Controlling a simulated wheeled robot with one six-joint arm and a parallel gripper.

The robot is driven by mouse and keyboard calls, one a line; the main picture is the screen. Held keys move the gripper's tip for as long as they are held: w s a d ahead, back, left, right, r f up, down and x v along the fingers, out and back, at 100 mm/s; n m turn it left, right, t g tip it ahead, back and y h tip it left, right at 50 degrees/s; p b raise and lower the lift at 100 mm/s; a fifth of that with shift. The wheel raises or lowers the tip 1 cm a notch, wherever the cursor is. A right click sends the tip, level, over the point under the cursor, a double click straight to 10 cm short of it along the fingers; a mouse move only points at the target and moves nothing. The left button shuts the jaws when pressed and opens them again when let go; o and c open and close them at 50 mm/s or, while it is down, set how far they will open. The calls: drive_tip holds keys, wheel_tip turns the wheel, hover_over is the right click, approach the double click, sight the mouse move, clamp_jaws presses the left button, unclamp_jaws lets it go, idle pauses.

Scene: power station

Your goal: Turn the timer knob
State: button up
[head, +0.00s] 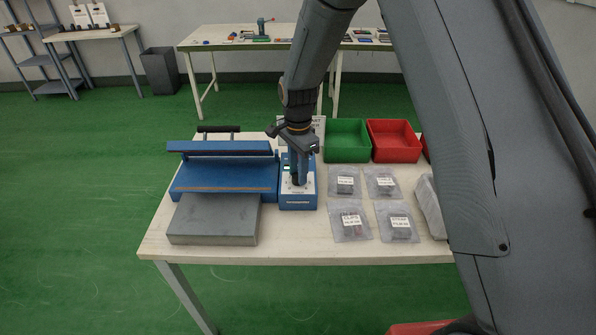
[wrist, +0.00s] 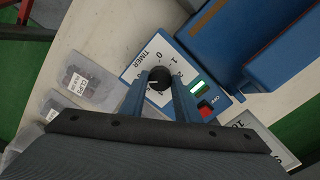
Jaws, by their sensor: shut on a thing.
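The timer knob (wrist: 160,78) is a round black knob on the white dial face of a blue control box (head: 298,201). Numbers and the word TIMER are printed around it in the wrist view. My gripper (wrist: 158,84) points down at the box, with its two blue fingers shut on the knob from both sides. In the head view my gripper (head: 299,180) hides most of the knob. A red switch (wrist: 206,109) marked OFF and a small green-lit window (wrist: 198,87) sit beside the dial. The knob's pointer mark cannot be made out.
A blue sealer (head: 222,178) with a grey plate (head: 213,220) stands left of the box. Several labelled clear bags (head: 350,222) lie to the right. A green bin (head: 347,140) and a red bin (head: 394,140) stand behind. The front table edge (head: 330,255) is mostly clear.

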drive_tip(key=n+b, duration=0.1)
drive_tip(key=n, duration=0.5)
drive_tip(key=shift+n, duration=0.4)
drive_tip(key=n, duration=0.6)
drive_tip(key=shift+b, duration=0.3)
drive_tip(key=n, duration=0.7)
drive_tip(key=shift+n+b, duration=0.3)
drive_tip(key=shift+b, duration=0.05)
drive_tip(key=n, duration=0.6)
drive_tip(key=shift+b, duration=0.3)
drive_tip(key=shift+n, duration=0.3)
drive_tip(key=o, duration=1)
drive_tip(key=shift+d, duration=0.1)
